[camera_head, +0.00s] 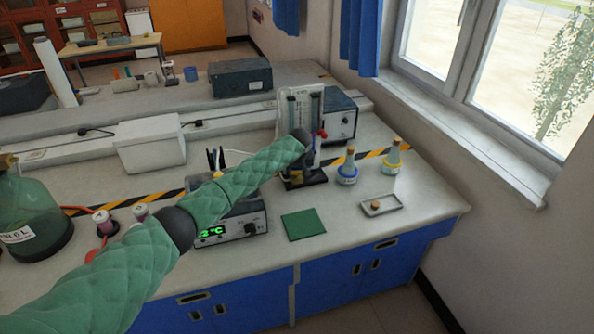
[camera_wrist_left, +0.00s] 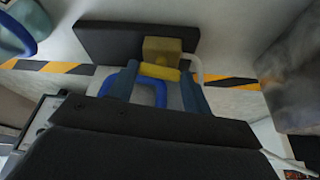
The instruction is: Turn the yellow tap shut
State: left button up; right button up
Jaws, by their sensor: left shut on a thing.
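The yellow tap (camera_wrist_left: 160,72) shows in the left wrist view as a short yellow bar in front of a dull yellow block (camera_wrist_left: 163,48). My left gripper (camera_wrist_left: 160,84) has its two blue-grey fingers on either side of the bar and is shut on it. In the head view my left arm, in a green quilted sleeve, reaches to the glass-tube stand (camera_head: 302,104), and its dark wrist covers part of the stand. A yellow part (camera_head: 296,174) shows low on the stand there. The fingers are hard to make out in that view. My right gripper is not in view.
A red tap (camera_head: 322,134) is on the stand's right side. Two corked flasks (camera_head: 347,171) (camera_head: 391,160) and a small tray (camera_head: 380,206) stand to its right. A heater box with a green display (camera_head: 236,226) and a green mat (camera_head: 303,224) lie in front.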

pick_arm(q)
jog(key=m+h, duration=0.1)
jog(key=m, duration=0.1)
jog(key=shift+a+m, duration=0.1)
jog(key=shift+m, duration=0.8)
jog(key=shift+h, duration=0.3)
jog(key=o, duration=1)
jog(key=shift+a, duration=0.1)
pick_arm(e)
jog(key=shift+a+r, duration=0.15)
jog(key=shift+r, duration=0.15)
pick_arm(q)
jog(key=shift+r, duration=0.15)
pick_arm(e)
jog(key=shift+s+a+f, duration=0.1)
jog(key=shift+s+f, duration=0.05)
